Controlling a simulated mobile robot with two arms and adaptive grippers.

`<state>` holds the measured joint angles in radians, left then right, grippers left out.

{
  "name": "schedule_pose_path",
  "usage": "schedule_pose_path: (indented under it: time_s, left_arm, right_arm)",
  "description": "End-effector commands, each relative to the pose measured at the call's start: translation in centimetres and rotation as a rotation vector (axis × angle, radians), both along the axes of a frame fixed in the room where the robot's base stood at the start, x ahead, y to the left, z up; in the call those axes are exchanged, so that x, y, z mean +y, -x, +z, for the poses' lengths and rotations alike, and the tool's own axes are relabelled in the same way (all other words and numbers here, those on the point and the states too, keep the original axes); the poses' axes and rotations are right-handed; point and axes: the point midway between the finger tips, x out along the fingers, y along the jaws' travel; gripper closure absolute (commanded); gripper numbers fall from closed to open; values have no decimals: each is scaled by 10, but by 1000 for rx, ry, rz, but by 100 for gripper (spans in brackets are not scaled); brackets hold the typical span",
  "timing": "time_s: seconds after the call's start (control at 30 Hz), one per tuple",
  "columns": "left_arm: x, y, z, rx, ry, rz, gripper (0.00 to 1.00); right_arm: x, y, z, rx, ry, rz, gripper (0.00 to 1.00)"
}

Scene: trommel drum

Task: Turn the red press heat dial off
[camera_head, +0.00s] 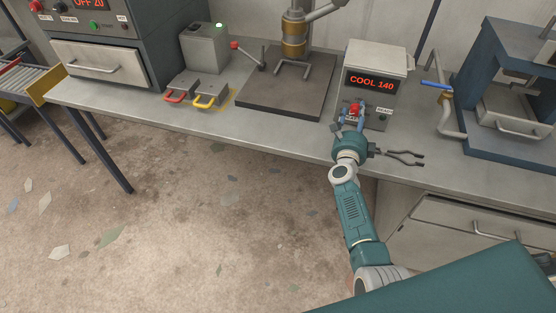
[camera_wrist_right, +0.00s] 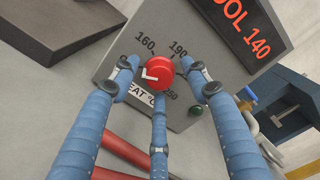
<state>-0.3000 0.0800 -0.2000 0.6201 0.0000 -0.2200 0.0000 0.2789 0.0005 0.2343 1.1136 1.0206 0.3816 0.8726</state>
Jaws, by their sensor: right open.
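The red heat dial (camera_wrist_right: 158,72) sits on the front panel of a grey control box (camera_head: 376,58). Its white pointer mark faces left, and 160 and 190 are printed above it. The box's display (camera_head: 371,82) reads COOL 140. My right gripper (camera_head: 352,116) is at the dial in the head view. In the right wrist view its blue fingers (camera_wrist_right: 160,92) are spread around the dial, with the dial between their tips. I cannot tell whether any finger touches it. My left gripper is not in view.
Dark tongs (camera_head: 402,157) lie on the bench beside my right wrist. A blue-framed press (camera_head: 483,75) stands right, and a dark plate (camera_head: 285,95) left. Bench between the plate and the box is clear.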

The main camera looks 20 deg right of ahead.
Motion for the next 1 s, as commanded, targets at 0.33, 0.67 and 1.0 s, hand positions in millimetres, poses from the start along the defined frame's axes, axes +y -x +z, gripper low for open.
schedule_pose_path:
  time_s: [0.33, 0.67, 1.0]
  left_arm:
    - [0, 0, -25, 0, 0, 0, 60]
    - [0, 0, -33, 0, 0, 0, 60]
    - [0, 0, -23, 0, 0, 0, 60]
  right_arm:
    - [1, 0, -3, -376, -611, 1, 54]
    - [1, -1, -1, -668, -1088, 1, 54]
    - [11, 11, -5, -829, -1364, -2, 54]
